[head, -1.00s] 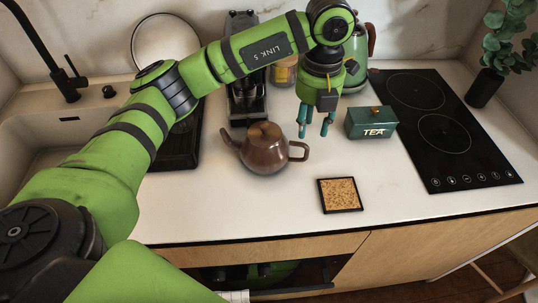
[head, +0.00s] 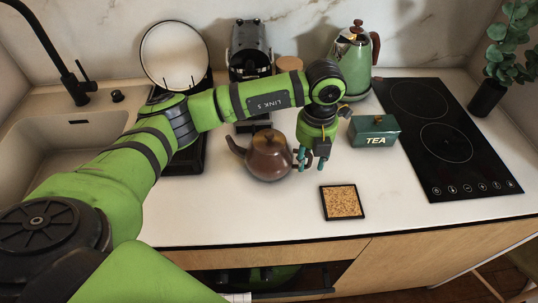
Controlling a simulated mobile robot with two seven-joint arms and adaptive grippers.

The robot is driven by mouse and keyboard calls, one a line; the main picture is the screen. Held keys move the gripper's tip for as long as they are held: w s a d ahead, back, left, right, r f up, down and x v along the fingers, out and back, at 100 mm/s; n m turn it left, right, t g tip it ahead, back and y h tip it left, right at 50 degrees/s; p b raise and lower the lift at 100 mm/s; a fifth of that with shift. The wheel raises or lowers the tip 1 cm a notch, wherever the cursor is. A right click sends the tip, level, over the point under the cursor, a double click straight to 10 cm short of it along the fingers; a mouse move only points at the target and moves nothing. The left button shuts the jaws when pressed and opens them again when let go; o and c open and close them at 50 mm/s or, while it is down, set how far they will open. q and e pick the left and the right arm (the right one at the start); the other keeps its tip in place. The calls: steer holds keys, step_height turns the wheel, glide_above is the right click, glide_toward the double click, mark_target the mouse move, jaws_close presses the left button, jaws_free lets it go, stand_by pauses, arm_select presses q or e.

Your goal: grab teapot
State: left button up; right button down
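The brown teapot (head: 264,160) stands upright on the white counter, left of the middle, with its spout to the left and its handle to the right. My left gripper (head: 311,164) is at the handle side, pointing down, fingers low near the counter. A gap shows between its fingertips. The handle is partly hidden by the gripper and seems to lie at or between the fingers; I cannot tell whether they touch it. My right gripper is not in view.
A green tea box (head: 374,132) stands close to the right of the gripper. A cork coaster (head: 342,202) lies in front. A green kettle (head: 354,62) and a coffee machine (head: 250,47) stand behind. A black hob (head: 445,140) is at right.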

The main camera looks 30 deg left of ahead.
arm_select(q)
jaws_close()
steer(key=shift+r, duration=0.15)
